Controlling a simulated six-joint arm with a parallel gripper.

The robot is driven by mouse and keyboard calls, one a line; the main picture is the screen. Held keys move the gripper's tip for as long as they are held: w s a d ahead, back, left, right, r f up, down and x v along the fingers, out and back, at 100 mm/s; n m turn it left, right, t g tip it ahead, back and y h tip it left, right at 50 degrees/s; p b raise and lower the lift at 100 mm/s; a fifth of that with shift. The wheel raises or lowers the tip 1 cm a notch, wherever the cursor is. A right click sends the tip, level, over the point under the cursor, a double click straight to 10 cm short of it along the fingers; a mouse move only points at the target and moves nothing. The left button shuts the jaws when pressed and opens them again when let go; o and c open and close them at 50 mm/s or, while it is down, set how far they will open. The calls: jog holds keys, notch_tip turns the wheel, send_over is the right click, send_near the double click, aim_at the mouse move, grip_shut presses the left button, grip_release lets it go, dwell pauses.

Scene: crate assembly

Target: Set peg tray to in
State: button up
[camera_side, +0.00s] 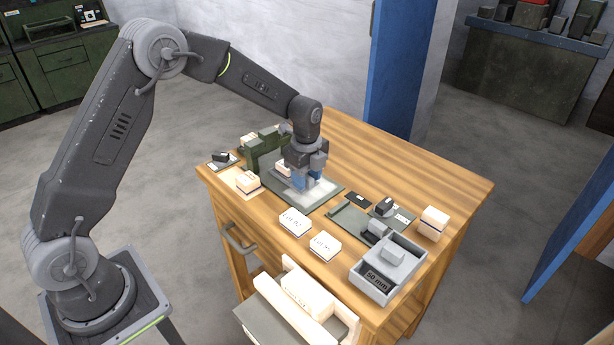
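My gripper (307,182) points down over a pale plate (283,194) on a dark green board (316,204) near the middle of the table. Its blue fingers are low, close to the plate. Whether they touch it or hold anything is too small to tell. No part is clearly marked as the peg tray. A flat grey-green tray (345,220) lies to the right of the board, with dark blocks at its right end. A grey open box (368,283) labelled "50 mm" stands at the table's front right, with a light grey block in it.
A dark green upright fixture (262,152) stands just left of my gripper. An open drawer (275,322) with white pieces juts out in front. The table's back right is clear.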

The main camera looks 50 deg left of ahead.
notch_tip(320, 180, up, 14)
dwell(0.7)
jog(key=shift+d+f, duration=0.1)
jog(key=shift+f, duration=0.05)
jog(key=d+y, duration=0.4)
jog(key=d, duration=0.1)
jog(key=x, duration=1.4)
jog(key=shift+c, duration=0.2)
grip_shut()
